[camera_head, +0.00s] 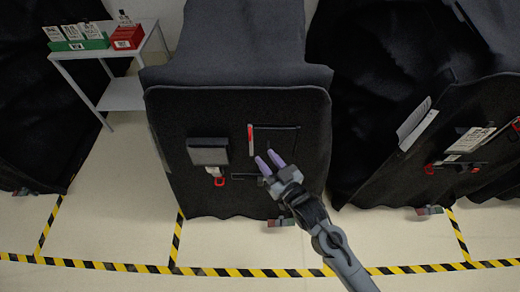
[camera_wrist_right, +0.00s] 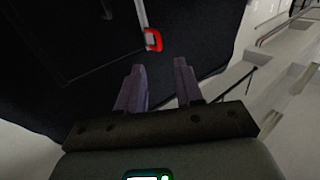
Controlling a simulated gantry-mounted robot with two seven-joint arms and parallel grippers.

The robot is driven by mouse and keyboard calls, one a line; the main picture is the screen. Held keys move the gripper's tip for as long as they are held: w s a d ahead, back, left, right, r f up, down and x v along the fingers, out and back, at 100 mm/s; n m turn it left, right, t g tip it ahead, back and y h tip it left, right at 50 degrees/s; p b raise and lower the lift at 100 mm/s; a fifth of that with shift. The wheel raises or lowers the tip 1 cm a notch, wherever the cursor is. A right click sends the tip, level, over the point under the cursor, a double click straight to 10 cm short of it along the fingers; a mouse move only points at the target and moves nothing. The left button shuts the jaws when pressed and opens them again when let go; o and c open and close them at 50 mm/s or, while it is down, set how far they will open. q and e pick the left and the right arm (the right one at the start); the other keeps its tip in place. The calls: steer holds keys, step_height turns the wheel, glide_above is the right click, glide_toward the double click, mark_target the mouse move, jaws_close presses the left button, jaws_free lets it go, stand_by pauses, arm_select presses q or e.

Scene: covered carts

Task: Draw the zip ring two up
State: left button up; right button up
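The middle cart's black cover (camera_head: 175,120) faces me. A red ring (camera_head: 220,181) hangs below a grey flap on its left part, with a small white tag beside it. A red and white strip (camera_head: 250,138) stands upright along the left edge of a dark outlined panel. My right gripper (camera_head: 267,160) is open and empty in front of the cover, right of the ring and below the strip. My left gripper is not in view.
A grey flap (camera_head: 208,151) sits on the cover. Another covered cart (camera_head: 470,110) with papers and red parts stands at right. A white side table (camera_head: 122,92) holds green and red boxes at upper left. Striped tape (camera_head: 110,266) crosses the open floor.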

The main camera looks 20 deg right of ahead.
steer(key=s, duration=0.3)
steer(key=shift+d, duration=0.2)
steer(key=s+d+f+g+h, duration=0.1)
steer(key=s+f+g, duration=0.5)
steer(key=s, duration=0.4)
steer(key=s+d+f+g+h, duration=0.1)
steer(key=s+f+g, duration=0.2)
steer(key=s+g, duration=0.6)
steer(key=w+a+r+p+v, duration=0.1)
steer(key=w+p+v, duration=0.1)
steer(key=p+v, duration=1.1)
steer(key=w+p+v, duration=0.3)
steer(key=p+v, duration=0.9)
steer(key=p, duration=0.1)
step_height(320, 180, down, 35)
steer(key=b, duration=3.5)
steer(key=shift+s+t+b, duration=0.2)
steer(key=shift+t+b, duration=0.1)
steer(key=shift+t, duration=0.1)
